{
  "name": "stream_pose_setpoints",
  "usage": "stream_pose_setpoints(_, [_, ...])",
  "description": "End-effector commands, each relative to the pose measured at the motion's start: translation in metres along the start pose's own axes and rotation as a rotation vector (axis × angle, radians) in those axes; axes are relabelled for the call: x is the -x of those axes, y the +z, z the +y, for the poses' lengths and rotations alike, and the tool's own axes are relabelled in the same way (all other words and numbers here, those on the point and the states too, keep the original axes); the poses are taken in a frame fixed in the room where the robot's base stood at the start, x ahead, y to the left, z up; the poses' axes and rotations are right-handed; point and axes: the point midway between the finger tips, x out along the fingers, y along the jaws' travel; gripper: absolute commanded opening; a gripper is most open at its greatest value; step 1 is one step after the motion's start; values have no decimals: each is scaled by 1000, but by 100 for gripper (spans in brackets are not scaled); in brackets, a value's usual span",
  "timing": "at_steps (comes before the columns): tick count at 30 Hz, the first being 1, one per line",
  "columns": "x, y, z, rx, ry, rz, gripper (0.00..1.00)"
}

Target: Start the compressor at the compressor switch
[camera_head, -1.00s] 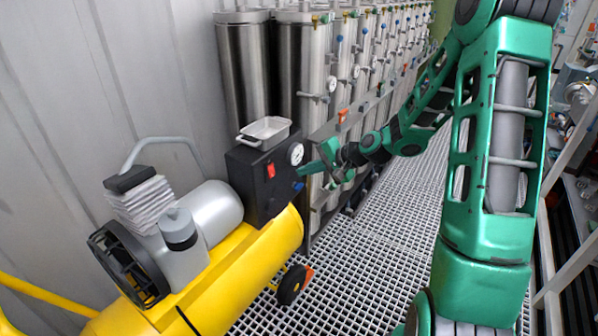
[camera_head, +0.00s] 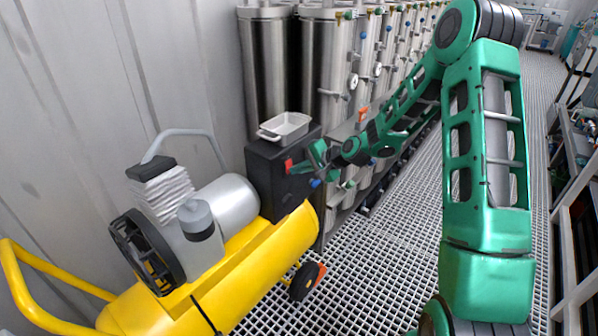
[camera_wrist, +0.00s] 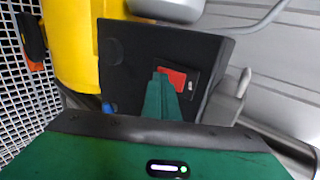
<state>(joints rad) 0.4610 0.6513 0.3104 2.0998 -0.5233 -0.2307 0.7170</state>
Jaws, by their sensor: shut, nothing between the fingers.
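The yellow compressor (camera_head: 262,262) stands at the left by the wall. Its black control box (camera_head: 265,178) carries the red compressor switch (camera_head: 289,165); the switch also shows in the wrist view (camera_wrist: 176,78), set in a dark plate. My gripper (camera_head: 296,168) is shut and empty, its fingertips at the switch in the head view. In the wrist view my green fingers (camera_wrist: 158,82) overlap the left part of the red switch. I cannot tell whether they touch it. The gauge on the box is hidden behind my gripper in the head view.
A white tray (camera_head: 285,127) rests on top of the control box. Tall steel vessels (camera_head: 325,70) with valves and gauges stand behind it in a row. A blue knob (camera_head: 316,183) sits low on the box. The grated floor (camera_head: 375,275) is clear to the right.

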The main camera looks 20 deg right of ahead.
Motion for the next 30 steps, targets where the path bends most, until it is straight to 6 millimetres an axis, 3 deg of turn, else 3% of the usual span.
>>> stream_pose_setpoints(10, [-10, 12, -5, 9, -26, -16, 0])
stream_pose_setpoints(30, [0, 12, -18, 12, -26, -15, 0])
